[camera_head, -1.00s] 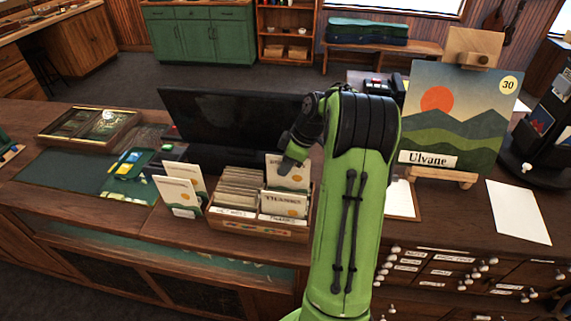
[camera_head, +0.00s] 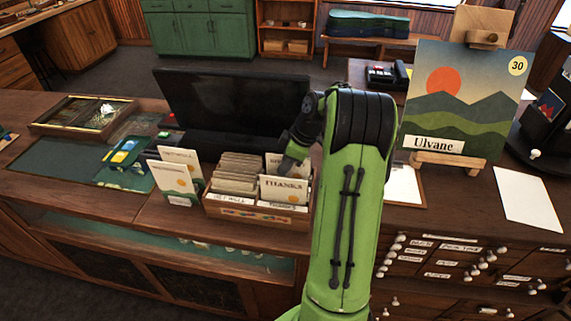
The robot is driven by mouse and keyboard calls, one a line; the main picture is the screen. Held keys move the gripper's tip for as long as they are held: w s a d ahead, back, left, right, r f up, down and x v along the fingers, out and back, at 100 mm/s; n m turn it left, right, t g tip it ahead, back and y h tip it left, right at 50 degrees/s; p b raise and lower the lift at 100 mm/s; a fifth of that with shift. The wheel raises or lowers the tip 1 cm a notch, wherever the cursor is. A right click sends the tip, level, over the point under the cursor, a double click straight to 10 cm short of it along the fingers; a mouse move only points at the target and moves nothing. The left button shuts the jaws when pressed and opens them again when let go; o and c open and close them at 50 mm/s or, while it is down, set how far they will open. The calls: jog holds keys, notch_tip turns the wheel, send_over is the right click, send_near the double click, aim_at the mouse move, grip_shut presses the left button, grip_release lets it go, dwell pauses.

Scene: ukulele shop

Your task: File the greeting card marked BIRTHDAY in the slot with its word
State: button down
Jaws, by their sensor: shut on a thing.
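The wooden card box (camera_head: 257,216) stands on the counter, with packed cards on its left side and a card marked THANKS (camera_head: 284,189) at its front right. My gripper (camera_head: 290,164) is over the back right of the box, shut on a pale card (camera_head: 272,161). The held card stands upright behind the THANKS card, which hides its lower part. Only the start of its word shows, and it looks like a B. I cannot tell whether the card touches the box floor. The box's front labels are small; the left one seems to read GET WELL.
Two cards (camera_head: 173,181) stand upright left of the box. A dark screen (camera_head: 225,105) is behind it. An easel with a landscape picture (camera_head: 465,105) stands at right, near a white sheet (camera_head: 528,198). A framed tray (camera_head: 83,115) lies at far left.

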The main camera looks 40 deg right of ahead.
jog(key=c, duration=1.1)
grip_release()
jog(key=shift+c, duration=0.2)
jog(key=p+v, duration=0.4)
jog(key=v, duration=1.2)
jog(key=shift+s+f, duration=0.1)
